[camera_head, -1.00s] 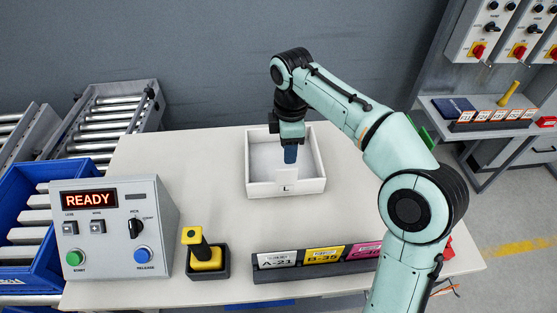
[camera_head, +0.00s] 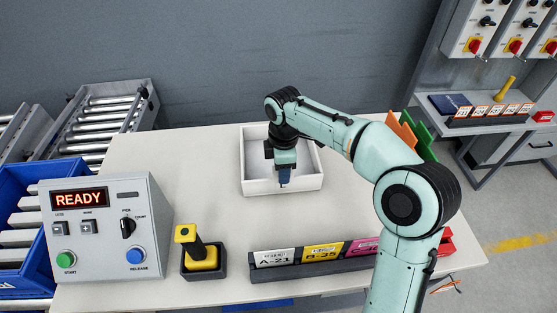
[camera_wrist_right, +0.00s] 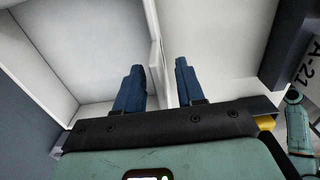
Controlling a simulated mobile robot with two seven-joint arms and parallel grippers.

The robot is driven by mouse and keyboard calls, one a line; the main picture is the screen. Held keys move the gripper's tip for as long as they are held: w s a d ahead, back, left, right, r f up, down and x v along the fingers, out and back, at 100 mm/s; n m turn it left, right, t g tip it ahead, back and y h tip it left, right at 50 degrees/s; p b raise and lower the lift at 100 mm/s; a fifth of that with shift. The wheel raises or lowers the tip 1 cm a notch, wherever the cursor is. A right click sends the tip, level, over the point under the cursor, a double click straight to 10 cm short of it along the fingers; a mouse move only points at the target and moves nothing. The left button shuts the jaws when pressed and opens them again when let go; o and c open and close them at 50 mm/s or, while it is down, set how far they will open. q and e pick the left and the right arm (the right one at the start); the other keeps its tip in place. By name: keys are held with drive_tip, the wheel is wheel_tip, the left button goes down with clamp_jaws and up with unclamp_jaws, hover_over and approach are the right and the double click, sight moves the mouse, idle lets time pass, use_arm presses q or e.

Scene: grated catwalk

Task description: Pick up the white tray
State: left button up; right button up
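The white tray (camera_head: 300,185) is a shallow, square open box lying flat on the table, and its visible inside looks empty. My right gripper (camera_head: 284,180) is at the tray's near wall and hides part of it. In the right wrist view, the two dark blue fingers of that gripper (camera_wrist_right: 160,85) are apart. The tray's wall (camera_wrist_right: 156,42) runs between them, one finger on the inner side and one on the outer. Gaps show beside the wall, so the fingers do not look closed on it. My left gripper is not in view.
A control box (camera_head: 105,232) reading READY stands at the table's left front. Orange and green upright panels (camera_head: 402,130) are behind my right arm. The table left of the tray is clear.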

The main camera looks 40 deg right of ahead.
clamp_jaws()
drive_tip(key=shift+r, duration=0.1)
idle(1.2)
